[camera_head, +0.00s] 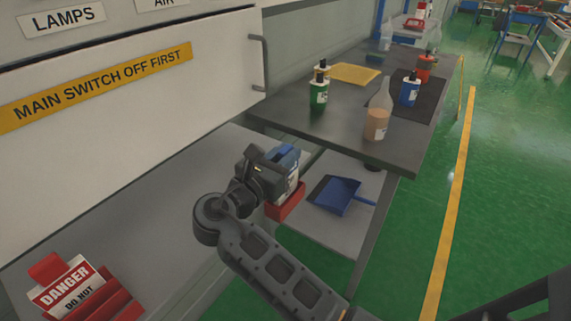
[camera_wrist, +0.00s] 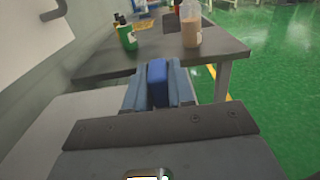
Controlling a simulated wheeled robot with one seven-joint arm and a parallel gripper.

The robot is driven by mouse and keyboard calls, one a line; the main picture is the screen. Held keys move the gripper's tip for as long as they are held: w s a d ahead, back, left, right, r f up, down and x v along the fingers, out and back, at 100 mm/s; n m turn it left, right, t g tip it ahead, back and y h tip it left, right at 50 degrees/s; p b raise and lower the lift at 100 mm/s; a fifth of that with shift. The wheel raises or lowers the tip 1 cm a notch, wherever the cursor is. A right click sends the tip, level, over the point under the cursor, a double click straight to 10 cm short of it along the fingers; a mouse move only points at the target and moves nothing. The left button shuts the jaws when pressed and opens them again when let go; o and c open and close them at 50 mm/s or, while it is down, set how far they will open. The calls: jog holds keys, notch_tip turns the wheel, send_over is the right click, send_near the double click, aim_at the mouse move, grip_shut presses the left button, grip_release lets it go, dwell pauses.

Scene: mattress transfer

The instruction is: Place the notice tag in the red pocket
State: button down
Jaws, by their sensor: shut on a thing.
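A red and white notice tag (camera_head: 72,286) reading "DANGER DO NOT" is at the lower left in the head view. It leans in a red pocket (camera_head: 118,303), whose front hides its lower part. My gripper (camera_head: 284,160) is well to the right of them, over the gap between the grey ledge and the table. It is shut on a blue thing (camera_wrist: 157,83), which shows between the two fingers in the wrist view. In the head view a white marked face and a red block (camera_head: 287,203) show just below the fingers; I cannot tell whether these belong to the held thing.
A blue dustpan (camera_head: 337,194) lies on the lower shelf. The grey ledge (camera_head: 150,205) is mostly bare.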

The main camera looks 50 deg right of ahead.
jog(key=shift+f, duration=1.45)
jog(key=c, duration=1)
grip_release()
jog(key=shift+o, duration=0.2)
jog(key=shift+a, duration=0.3)
jog(key=a+b, duration=0.1)
jog(key=a, duration=1)
jog(key=shift+s+a, duration=0.2)
